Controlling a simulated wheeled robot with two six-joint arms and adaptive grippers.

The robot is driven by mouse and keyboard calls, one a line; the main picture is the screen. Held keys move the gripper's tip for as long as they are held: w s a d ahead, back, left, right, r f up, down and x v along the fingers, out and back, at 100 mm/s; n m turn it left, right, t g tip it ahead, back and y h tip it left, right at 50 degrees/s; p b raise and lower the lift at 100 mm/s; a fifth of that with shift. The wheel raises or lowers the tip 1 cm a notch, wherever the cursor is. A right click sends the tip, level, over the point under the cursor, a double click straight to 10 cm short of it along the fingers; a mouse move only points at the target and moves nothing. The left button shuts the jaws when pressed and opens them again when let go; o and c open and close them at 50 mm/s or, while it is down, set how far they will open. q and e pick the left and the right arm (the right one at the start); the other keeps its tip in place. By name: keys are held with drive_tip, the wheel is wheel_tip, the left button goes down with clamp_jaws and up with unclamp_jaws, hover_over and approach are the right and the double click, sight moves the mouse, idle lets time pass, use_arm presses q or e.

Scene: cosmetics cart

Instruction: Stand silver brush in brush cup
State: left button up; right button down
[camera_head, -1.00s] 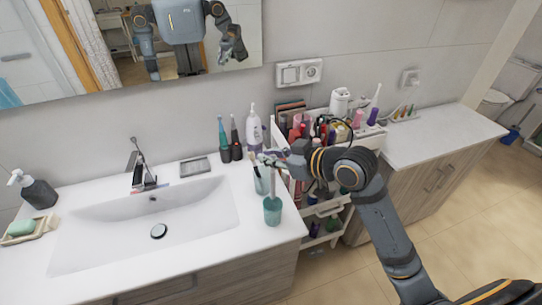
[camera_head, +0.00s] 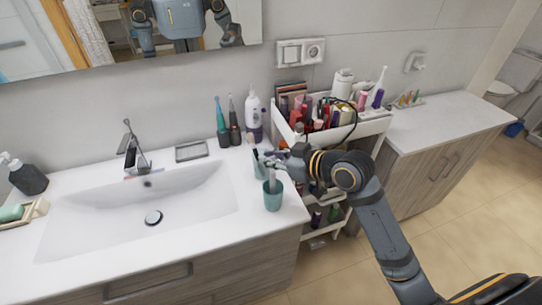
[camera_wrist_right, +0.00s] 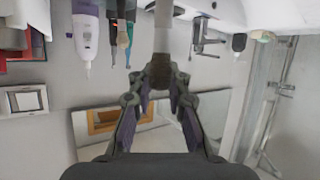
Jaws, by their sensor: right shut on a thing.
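My right gripper (camera_head: 276,162) is over the front right of the sink counter, shut on the silver brush. In the wrist view the brush's grey shaft (camera_wrist_right: 163,28) runs from between the fingers to the picture's edge, with a dark brown part (camera_wrist_right: 160,72) at the fingers. In the head view a thin stretch of the brush (camera_head: 272,178) hangs upright below the gripper, over the front teal cup (camera_head: 273,200). Whether its lower end is inside the rim I cannot tell. A second teal cup (camera_head: 261,170) behind holds brushes and is partly hidden. My left gripper is outside the view.
A white cart (camera_head: 352,132) crowded with cosmetics stands close right of the counter, behind my arm. Electric toothbrushes (camera_head: 222,130) and a white-purple bottle (camera_head: 254,118) stand by the wall. The sink (camera_head: 150,205) lies left. The counter's front edge is close to the front cup.

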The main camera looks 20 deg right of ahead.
drive_tip(key=c, duration=1.2)
unclamp_jaws()
wheel_tip(320, 180, up, 10)
drive_tip(key=shift+r, duration=0.1)
